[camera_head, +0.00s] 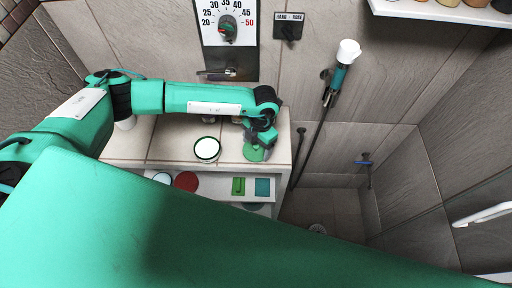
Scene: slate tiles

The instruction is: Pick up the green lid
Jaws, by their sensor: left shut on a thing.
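A round green lid (253,154) is at the right end of the tiled counter. My left gripper (258,141) reaches down from above and is shut on the lid. The gripper's fingers are small and partly hidden by the wrist, so the exact grasp is hard to see. I cannot tell whether the lid touches the counter. My right gripper is out of view.
A round white-topped container with a dark green rim (207,149) stands on the counter (172,140) left of the lid. A shelf below holds a red disc (186,181), a pale disc (162,178), a green square (238,186) and a teal square (262,187). A shower wand (338,75) hangs right.

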